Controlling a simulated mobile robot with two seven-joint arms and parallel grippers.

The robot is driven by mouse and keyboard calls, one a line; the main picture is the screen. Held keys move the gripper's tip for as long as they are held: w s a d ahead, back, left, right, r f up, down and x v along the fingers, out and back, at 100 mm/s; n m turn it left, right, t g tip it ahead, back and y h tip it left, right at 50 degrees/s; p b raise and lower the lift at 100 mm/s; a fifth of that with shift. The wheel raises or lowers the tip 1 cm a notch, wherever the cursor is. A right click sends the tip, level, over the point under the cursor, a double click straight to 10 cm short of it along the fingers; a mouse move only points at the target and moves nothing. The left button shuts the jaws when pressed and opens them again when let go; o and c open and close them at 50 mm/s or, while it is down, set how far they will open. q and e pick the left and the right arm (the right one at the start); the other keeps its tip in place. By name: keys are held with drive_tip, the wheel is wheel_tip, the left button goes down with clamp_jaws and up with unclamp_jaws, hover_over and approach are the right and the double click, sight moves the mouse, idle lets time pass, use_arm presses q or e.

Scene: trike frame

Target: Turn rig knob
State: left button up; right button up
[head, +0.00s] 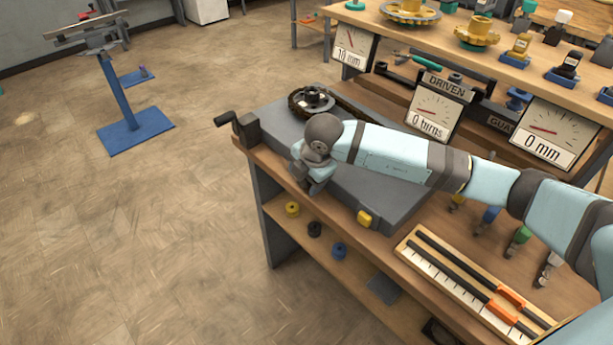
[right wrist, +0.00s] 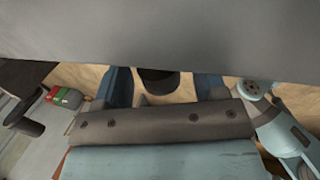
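The rig is a grey plate (head: 375,195) on the bench, bearing a dark toothed wheel (head: 312,100). A dark crank with a handle (head: 228,119) stands at its left end and also shows in the right wrist view (right wrist: 25,122). My right gripper (head: 317,182) is low at the plate's front edge. In the right wrist view its two blue fingers are apart, with a dark round knob (right wrist: 158,82) between them and a small gap on each side. The arm hides this knob in the head view. A yellow knob (head: 366,218) sits further right on the front edge. My left gripper is out of view.
Dials (head: 434,112) behind the plate read 10 mm, 0 turns and 0 mm. A tray (head: 470,290) with dark rods lies on the bench at front right. The floor at left is largely clear.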

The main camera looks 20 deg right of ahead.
drive_tip(key=p+v, duration=0.1)
drive_tip(key=v, duration=1.2)
drive_tip(key=shift+s+r, duration=0.15)
drive_tip(key=shift+r, duration=0.25)
